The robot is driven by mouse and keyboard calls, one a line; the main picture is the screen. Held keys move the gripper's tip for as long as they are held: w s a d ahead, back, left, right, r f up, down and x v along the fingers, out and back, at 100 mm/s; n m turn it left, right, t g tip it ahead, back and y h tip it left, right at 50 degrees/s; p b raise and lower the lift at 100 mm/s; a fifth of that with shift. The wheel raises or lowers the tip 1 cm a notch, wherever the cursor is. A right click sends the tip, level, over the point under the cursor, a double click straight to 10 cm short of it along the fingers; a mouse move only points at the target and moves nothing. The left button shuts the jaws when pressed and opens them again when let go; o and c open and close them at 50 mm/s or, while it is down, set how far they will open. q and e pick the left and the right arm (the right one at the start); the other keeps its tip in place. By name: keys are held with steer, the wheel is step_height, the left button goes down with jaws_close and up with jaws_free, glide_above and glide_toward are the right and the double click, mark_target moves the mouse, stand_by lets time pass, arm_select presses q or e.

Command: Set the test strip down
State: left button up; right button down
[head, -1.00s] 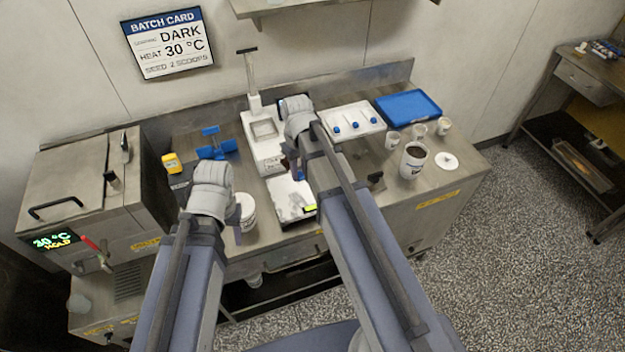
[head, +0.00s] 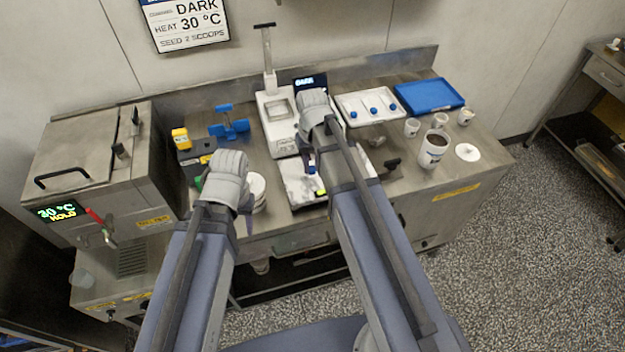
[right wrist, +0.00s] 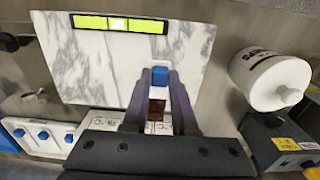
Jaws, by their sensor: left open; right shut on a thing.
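My right gripper (head: 311,166) is over the white marble slab (head: 293,184) at the middle of the bench. In the right wrist view this gripper (right wrist: 160,82) is shut on the test strip, whose blue end (right wrist: 159,76) shows between the fingertips, with a dark brown part (right wrist: 157,107) behind it. I cannot tell whether the strip touches the slab (right wrist: 98,72). A yellow-green level (right wrist: 118,24) lies along the slab's edge. My left gripper (head: 245,212) is open, beside the white tub (head: 259,188), and partly hidden by its own arm.
A white tray (head: 350,118) with several blue-ended strips and a blue tray (head: 428,96) stand behind. A scale (head: 277,132) is behind the slab. A brown-filled cup (head: 433,148) and lid (head: 467,152) stand right; a machine (head: 85,165) stands left.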

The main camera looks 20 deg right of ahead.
steer(key=shift+f, duration=0.15)
step_height(320, 180, down, 4)
steer(key=b, duration=0.3)
steer(key=shift+b, duration=0.4)
steer(key=shift+r, duration=0.2)
steer(key=shift+f, duration=0.15)
steer(key=c, duration=0.7)
jaws_free()
step_height(320, 180, up, 12)
steer(key=p, duration=1.2)
steer(key=shift+r, duration=0.2)
steer(key=s+a+n+h, duration=0.1)
steer(key=s+a+n, duration=0.2)
steer(key=s+a, duration=0.7)
steer(key=s, duration=0.4)
steer(key=shift+s+a, duration=0.15)
steer(key=shift+a, duration=0.1)
